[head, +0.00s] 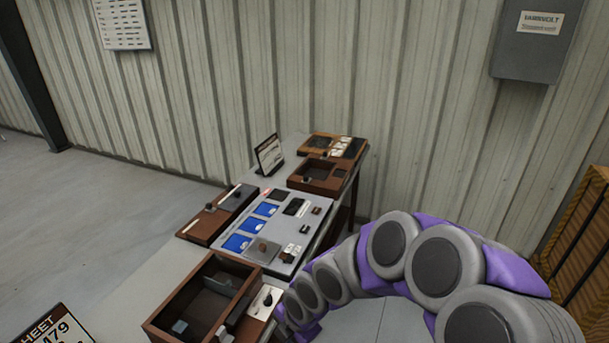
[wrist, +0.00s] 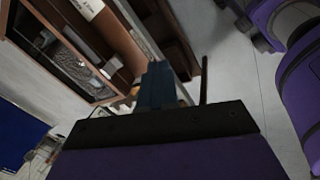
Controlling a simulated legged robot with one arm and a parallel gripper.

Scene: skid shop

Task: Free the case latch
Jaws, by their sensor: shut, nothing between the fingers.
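An open brown wooden case (head: 158,322) stands at the near end of the bench, with dark compartments inside. A pale plate with a dark knob (head: 266,299) sits at its right side. I cannot tell for certain which part is the latch. In the wrist view, my gripper (wrist: 160,80) has its bluish fingers together and holds nothing. A brown-framed box with a dark interior (wrist: 62,55) lies beyond the fingers to the upper left. Contact with it cannot be made out. In the head view my arm curves down to the case's right, and the gripper is hidden.
A grey panel with blue cards (head: 238,242) lies mid-bench. A brown tray (head: 207,224) is at its left, and brown boxes (head: 317,177) and a small sign (head: 270,154) are at the back. A wooden crate (head: 585,235) stands right. The floor at left is clear.

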